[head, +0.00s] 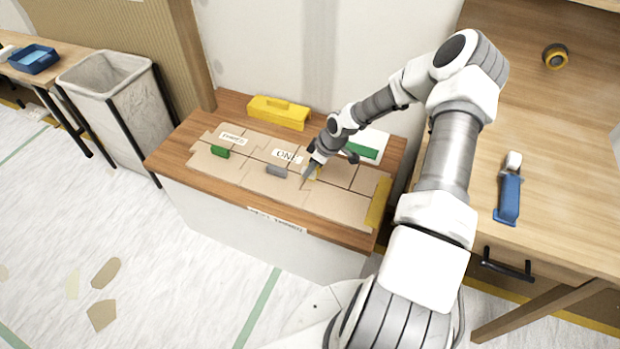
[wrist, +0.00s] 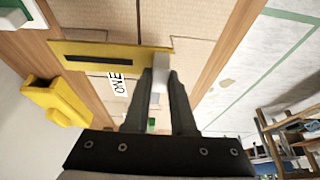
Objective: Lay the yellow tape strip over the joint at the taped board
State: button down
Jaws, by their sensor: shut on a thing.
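My gripper (head: 310,172) is over the middle of the board on the bench, to the right of the "ONE" label (head: 287,156). In the wrist view its fingers (wrist: 162,75) are closed on a pale tab (wrist: 160,72) at the end of a yellow strip (wrist: 110,52) with a dark band along it. In the head view only a bit of this yellow (head: 315,173) shows by the fingertips. Whether the strip touches the board cannot be told. The tan board (head: 325,200) has several dark joint lines. Another yellow strip (head: 378,201) lies across its right end.
A green block (head: 220,151) and a grey block (head: 276,170) sit on the board. A yellow box-like tool (head: 279,112) stands at the bench's back. A white item with a green edge (head: 362,150) lies behind my gripper. A bin (head: 105,80) stands left.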

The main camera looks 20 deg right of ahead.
jog(key=shift+w+d+f, duration=0.1)
jog(key=shift+w+f, duration=0.25)
jog(key=shift+f+b, duration=0.65)
jog(key=shift+f, duration=1.25)
jog(key=shift+f, duration=0.15)
jog(key=c, duration=0.8)
grip_release()
jog(key=shift+o, duration=0.2)
jog(key=p+v, duration=0.3)
jog(key=v, duration=0.9)
jog(key=shift+r+p, duration=0.2)
jog(key=shift+p, duration=0.15)
